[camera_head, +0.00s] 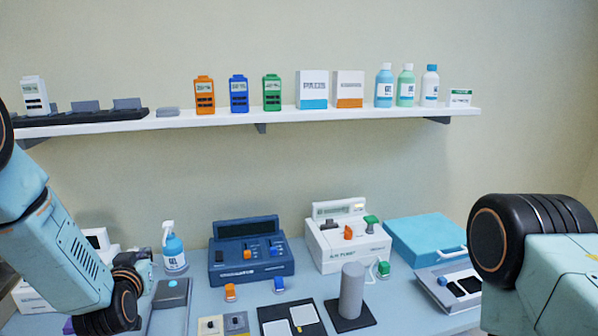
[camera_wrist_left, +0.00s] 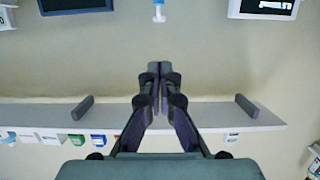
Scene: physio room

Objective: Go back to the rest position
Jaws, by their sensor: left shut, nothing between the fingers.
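My left arm (camera_head: 60,255) comes in from the left in the head view and bends at a black joint low on the left, over the table's left part. My left gripper (camera_wrist_left: 160,85) shows in the left wrist view with its dark fingers together and nothing between them. In that view it points at the wall, with the shelf appearing upside down behind it. It is apart from every object there. My right arm (camera_head: 545,265) fills the lower right of the head view; its gripper is out of the picture.
A white wall shelf (camera_head: 380,117) holds boxes, bottles and coloured devices. The table (camera_head: 405,318) below carries a blue console (camera_head: 225,275), a white device (camera_head: 325,262), a spray bottle (camera_head: 173,252), a grey cylinder (camera_head: 352,288) and a light-blue case (camera_head: 420,235). The wall between is bare.

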